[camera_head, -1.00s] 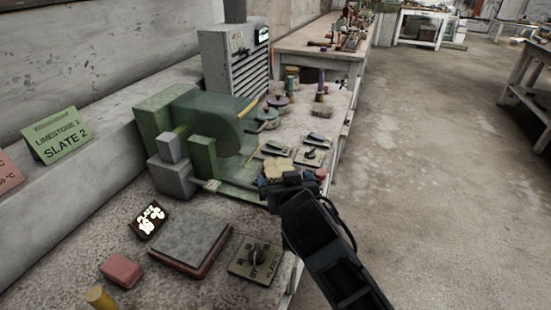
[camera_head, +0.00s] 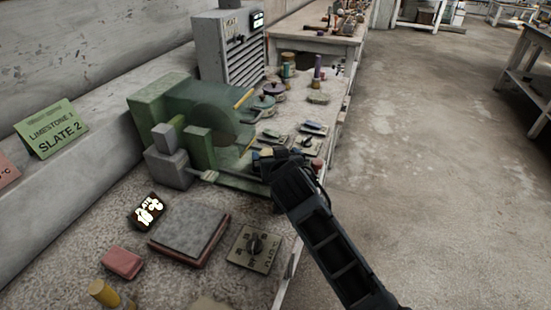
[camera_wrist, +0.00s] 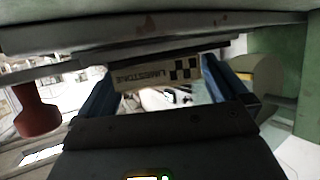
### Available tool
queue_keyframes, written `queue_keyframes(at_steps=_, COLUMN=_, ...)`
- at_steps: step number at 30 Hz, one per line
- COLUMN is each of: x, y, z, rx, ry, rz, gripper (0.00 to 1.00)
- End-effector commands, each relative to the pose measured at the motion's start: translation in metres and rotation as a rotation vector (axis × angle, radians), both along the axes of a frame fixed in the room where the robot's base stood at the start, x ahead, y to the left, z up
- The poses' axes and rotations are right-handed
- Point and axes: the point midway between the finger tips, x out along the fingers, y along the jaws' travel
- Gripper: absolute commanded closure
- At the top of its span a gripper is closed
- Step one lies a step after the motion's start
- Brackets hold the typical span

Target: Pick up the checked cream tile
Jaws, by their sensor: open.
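The checked cream tile (camera_wrist: 158,74) shows in the wrist view, a pale strip marked LIMESTONE with dark checks at its right end. It lies between and beyond the two blue fingers of my gripper (camera_wrist: 160,90). The fingers are apart, one to each side of it; whether they touch it I cannot tell. In the head view my gripper (camera_head: 272,162) is over the bench beside the green machine. It hides most of the tile there.
The green machine (camera_head: 160,100) with a round disc stands left of my gripper. A red knob (camera_wrist: 36,115) is at the left in the wrist view, and a grey edge (camera_wrist: 130,35) crosses above the tile. A grey slab (camera_head: 187,230) and a dial plate (camera_head: 254,249) lie nearer. Open floor is right.

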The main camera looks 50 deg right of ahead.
Motion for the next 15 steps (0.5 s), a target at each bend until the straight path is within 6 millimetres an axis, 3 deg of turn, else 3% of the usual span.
queue_keyframes(at_steps=2, x=-0.0002, y=0.0001, z=0.0000, rx=0.000, ry=0.000, rz=0.000, gripper=0.04)
queue_keyframes(at_steps=15, x=-0.0003, y=0.0002, z=0.0002, rx=0.000, ry=0.000, rz=0.000, gripper=0.46)
